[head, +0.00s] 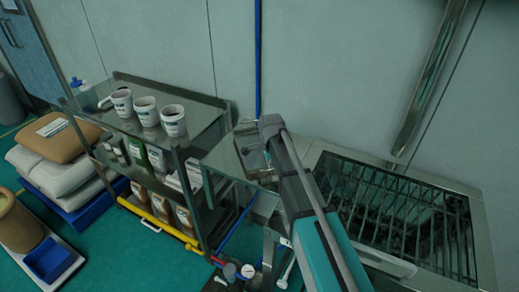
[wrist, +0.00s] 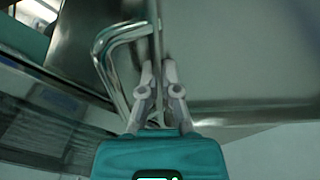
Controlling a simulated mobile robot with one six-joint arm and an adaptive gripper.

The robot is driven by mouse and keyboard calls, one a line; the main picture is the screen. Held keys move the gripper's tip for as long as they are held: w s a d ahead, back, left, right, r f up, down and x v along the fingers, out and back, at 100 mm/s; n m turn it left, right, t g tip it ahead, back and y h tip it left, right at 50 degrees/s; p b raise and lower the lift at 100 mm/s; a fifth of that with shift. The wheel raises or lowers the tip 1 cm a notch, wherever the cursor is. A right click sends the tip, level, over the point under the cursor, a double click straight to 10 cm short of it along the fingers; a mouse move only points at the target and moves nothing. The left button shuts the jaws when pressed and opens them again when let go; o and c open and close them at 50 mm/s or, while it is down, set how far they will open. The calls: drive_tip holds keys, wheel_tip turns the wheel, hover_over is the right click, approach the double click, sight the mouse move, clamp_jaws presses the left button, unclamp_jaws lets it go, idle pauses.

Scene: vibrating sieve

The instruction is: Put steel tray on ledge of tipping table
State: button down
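A shiny steel sheet-like piece, which looks like the steel tray (head: 232,168), hangs tilted beside the rack in the head view. In the wrist view the tray (wrist: 240,55) is a broad flat grey face on the right, with a bent chrome handle (wrist: 112,62) left of its thin edge. My gripper (wrist: 158,72) has its two fingers closed on either side of that edge, near the handle. A steel table with a barred, dark opening (head: 480,215) stands at the right; I cannot tell which part is the ledge.
A steel rack (head: 205,100) with white tubs (head: 145,110) on top and bottles below stands left of the tray. A yellow bar (head: 158,222) runs along its foot. Sacks (head: 62,137) and a blue bin (head: 50,262) are at far left. A blue pipe (head: 258,60) climbs the wall.

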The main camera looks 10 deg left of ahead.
drive_tip(key=shift+r, duration=0.1)
idle(0.6)
wheel_tip(320, 180, up, 3)
drive_tip(key=p, duration=0.3)
drive_tip(key=s+d+r+p, duration=0.4)
drive_tip(key=s+r+p, duration=0.5)
drive_tip(key=s, duration=0.4)
drive_tip(key=shift+s+d+r+p, duration=0.15)
drive_tip(key=shift+d+r+p, duration=0.05)
drive_tip(key=shift+r+p, duration=0.25)
drive_tip(key=shift+f, duration=0.2)
wheel_tip(320, 180, down, 2)
drive_tip(key=shift+f+b, duration=0.15)
drive_tip(key=shift+b, duration=1.05)
drive_tip(key=shift+s, duration=0.1)
